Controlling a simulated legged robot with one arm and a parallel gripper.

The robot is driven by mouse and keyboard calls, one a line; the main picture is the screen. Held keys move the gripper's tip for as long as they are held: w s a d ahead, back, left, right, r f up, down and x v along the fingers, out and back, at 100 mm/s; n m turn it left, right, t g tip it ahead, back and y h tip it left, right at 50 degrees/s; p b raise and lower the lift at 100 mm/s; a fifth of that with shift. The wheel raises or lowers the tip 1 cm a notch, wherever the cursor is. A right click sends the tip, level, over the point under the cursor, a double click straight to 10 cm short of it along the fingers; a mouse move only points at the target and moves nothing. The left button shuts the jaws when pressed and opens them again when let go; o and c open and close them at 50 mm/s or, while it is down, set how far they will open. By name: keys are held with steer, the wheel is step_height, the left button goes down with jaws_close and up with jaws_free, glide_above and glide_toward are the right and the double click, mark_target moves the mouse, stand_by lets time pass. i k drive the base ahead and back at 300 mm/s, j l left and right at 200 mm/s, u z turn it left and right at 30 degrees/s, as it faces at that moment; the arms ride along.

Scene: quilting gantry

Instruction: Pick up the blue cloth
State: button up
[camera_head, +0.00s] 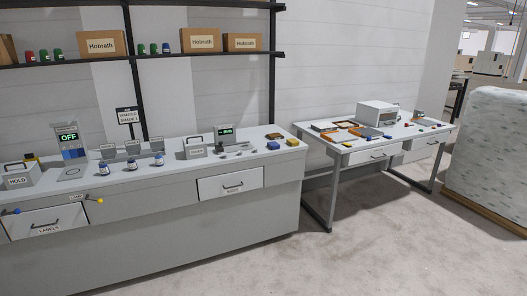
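I cannot make out a blue cloth for certain. A small flat-looking blue piece (273,145) lies near the right end of the long grey bench (240,167), beside a yellow block (292,142). It is too small to tell whether it is cloth. Another tiny blue item (388,137) lies on the front part of the second table (345,148). My gripper is not in view.
The bench holds a grey HOLD box (18,179), several small blue-labelled jars and a box with a handle (195,148). Shelves with Hobrath cartons (100,44) hang above. A wrapped pallet (490,145) stands at the right. The floor (385,240) in front is clear.

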mark_target(273, 146)
steer(key=i, duration=0.95)
steer(key=i+u, duration=0.1)
steer(key=i, duration=0.85)
steer(key=i+l, duration=0.15)
steer(key=i, duration=0.85)
steer(key=i+l, duration=0.1)
steer(key=i, duration=0.85)
steer(key=j+u, duration=0.05)
